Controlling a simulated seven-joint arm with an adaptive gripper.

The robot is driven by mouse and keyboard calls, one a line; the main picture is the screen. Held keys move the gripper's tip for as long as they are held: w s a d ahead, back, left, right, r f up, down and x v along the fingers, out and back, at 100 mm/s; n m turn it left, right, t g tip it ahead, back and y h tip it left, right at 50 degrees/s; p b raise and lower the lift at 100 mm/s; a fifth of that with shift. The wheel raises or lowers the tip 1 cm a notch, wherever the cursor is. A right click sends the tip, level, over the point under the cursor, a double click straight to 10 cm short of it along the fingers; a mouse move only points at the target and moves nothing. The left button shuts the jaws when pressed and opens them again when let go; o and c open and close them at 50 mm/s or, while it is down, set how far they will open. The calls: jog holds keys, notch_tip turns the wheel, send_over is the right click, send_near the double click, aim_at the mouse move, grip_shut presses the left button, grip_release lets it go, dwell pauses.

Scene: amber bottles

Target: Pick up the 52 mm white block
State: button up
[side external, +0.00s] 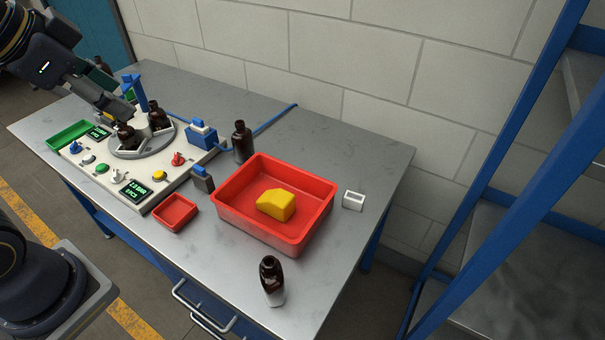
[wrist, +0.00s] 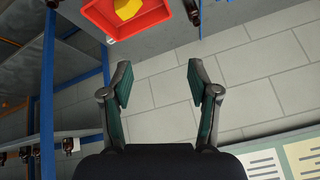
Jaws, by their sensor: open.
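The white block (side external: 353,201) lies on the grey table just right of the large red tray, apart from it, in the side external view. It is small and box-shaped, with a darker recess on its near face. I cannot make it out clearly in the wrist view. My gripper (wrist: 160,82) is open, with nothing between its fingers in the wrist view. In the side external view my arm is at the upper left, by the control panel, far from the block. The fingertips are hard to make out there.
The large red tray (side external: 229,214) holds a yellow block (side external: 276,205). Amber bottles stand behind it (side external: 242,142) and at the front edge (side external: 271,280). The panel (side external: 150,196) fills the left. A blue rack (side external: 494,165) stands right. Table behind the white block is clear.

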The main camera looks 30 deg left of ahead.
jog(key=w+d+r+m, duration=0.3)
jog(key=w+r+m, duration=0.1)
jog(key=w, duration=0.3)
jog(key=m+g+h, duration=0.5)
jog(key=m+g, duration=0.1)
jog(key=m, duration=0.2)
send_over(354, 196)
jog(key=a, duration=0.2)
jog(key=f, duration=3.6)
jog(key=shift+s+a+f, duration=0.15)
jog(key=shift+s+f, duration=0.25)
jog(key=shift+y, duration=0.3)
jog(key=shift+x, duration=3.1)
jog(key=shift+w, duration=0.2)
jog(key=shift+c, duration=0.4)
